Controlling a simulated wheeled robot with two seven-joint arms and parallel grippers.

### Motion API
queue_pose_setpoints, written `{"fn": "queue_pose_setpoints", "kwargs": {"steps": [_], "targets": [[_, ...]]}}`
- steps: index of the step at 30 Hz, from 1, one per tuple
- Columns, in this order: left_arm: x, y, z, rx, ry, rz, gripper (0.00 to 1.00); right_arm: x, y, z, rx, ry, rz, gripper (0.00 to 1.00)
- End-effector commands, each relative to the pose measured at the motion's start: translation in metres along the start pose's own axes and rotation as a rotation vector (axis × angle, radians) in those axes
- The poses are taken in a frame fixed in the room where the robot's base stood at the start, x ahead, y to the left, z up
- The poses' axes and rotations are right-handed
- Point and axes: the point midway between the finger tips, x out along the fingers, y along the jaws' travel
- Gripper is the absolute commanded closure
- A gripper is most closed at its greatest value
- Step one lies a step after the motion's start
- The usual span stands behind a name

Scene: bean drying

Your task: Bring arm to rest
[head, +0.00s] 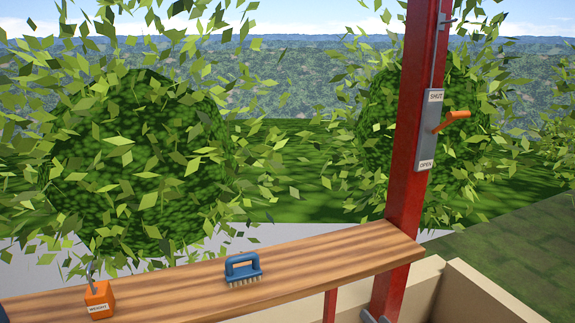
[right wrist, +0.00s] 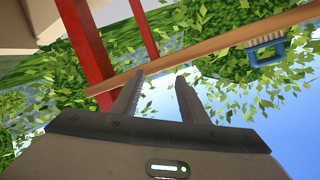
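My right gripper (right wrist: 160,82) shows in the right wrist view with its two grey fingers apart and nothing between them. Beyond the fingers are a wooden shelf (right wrist: 205,48) and a red post (right wrist: 88,45). In the head view, a small grey piece (head: 373,318) shows at the bottom edge by the red post (head: 405,150); I cannot tell whether it is a fingertip. My left gripper is in neither view.
On the shelf (head: 340,257) stand an orange weight (head: 99,300) with a hook and a blue brush (head: 243,270). The post carries an orange lever (head: 452,120) on a SHUT/OPEN plate (head: 427,145), pointing right. A beige-walled box (head: 485,290) is at lower right.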

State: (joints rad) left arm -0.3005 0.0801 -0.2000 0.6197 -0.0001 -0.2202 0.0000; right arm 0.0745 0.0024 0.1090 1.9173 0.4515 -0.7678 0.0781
Motion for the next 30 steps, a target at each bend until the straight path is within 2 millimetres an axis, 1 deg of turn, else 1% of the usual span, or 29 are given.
{"fn": "queue_pose_setpoints", "kwargs": {"steps": [1,2,3,5,6,8,9,11,12,15,18,24,30], "targets": [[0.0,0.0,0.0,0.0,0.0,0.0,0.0,-0.019,0.004,0.03,-0.043,-0.071,0.021,0.6],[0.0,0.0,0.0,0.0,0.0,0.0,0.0,-0.029,0.006,0.046,-0.068,-0.112,0.035,0.6],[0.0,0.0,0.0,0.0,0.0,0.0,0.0,-0.044,0.009,0.067,-0.1,-0.167,0.051,0.6],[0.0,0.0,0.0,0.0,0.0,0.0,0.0,-0.067,0.013,0.096,-0.148,-0.249,0.078,0.6],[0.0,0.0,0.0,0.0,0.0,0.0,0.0,-0.084,0.016,0.115,-0.178,-0.303,0.094,0.6],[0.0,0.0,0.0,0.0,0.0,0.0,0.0,-0.111,0.02,0.141,-0.221,-0.383,0.12,0.6],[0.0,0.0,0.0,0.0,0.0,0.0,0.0,-0.131,0.023,0.158,-0.248,-0.437,0.137,0.6],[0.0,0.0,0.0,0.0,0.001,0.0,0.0,-0.16,0.027,0.179,-0.287,-0.514,0.163,0.6],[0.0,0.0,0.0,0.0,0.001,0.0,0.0,-0.178,0.029,0.192,-0.308,-0.561,0.177,0.6],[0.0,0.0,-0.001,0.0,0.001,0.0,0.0,-0.216,0.033,0.214,-0.351,-0.653,0.209,0.6],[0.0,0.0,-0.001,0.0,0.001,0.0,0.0,-0.246,0.035,0.228,-0.381,-0.723,0.232,0.6],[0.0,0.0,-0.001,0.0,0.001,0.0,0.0,-0.294,0.038,0.247,-0.421,-0.83,0.269,0.6],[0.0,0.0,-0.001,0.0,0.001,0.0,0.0,-0.333,0.039,0.258,-0.448,-0.913,0.297,0.6]]}}
